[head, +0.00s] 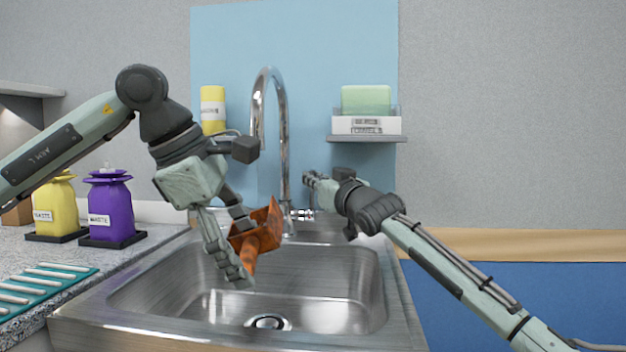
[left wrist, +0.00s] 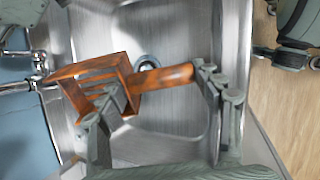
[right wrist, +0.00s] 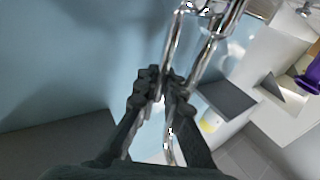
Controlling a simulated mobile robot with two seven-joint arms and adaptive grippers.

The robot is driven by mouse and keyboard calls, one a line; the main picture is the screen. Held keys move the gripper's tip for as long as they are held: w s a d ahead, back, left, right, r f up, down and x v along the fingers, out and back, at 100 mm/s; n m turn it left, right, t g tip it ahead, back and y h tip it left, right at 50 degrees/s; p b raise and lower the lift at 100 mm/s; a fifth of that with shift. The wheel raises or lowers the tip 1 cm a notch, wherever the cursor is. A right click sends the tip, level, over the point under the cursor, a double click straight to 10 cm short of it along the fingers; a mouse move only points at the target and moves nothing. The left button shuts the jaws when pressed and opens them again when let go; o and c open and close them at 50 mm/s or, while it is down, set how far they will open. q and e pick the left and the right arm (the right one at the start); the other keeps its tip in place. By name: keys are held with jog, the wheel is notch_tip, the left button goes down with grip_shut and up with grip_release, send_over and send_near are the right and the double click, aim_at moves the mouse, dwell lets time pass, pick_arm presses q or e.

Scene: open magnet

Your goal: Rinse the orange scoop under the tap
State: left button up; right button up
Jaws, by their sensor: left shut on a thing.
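The orange scoop (head: 262,232) is in my left gripper (head: 248,250), tilted above the sink (head: 350,285). The left wrist view shows its open box-like head (left wrist: 128,72) and round handle (left wrist: 165,77) between the fingers, which are shut on it. The chrome tap (head: 284,130) arches up behind the sink, right of the scoop. No water stream shows. My right gripper (head: 314,183) is beside the tap's column, above its side handle (head: 304,214). In the right wrist view its fingers (right wrist: 163,85) are close together near chrome pipe; whether they grip anything is unclear.
A shelf (head: 366,139) with a green block (head: 366,98) is at right of the tap. A yellow bottle (head: 213,108) stands behind the left arm. Purple (head: 110,208) and yellow (head: 57,208) containers and a teal rack (head: 45,290) occupy the left counter.

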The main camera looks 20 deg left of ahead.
jog(key=o, duration=0.5)
jog(key=v, duration=1.2)
jog(key=shift+f, duration=0.1)
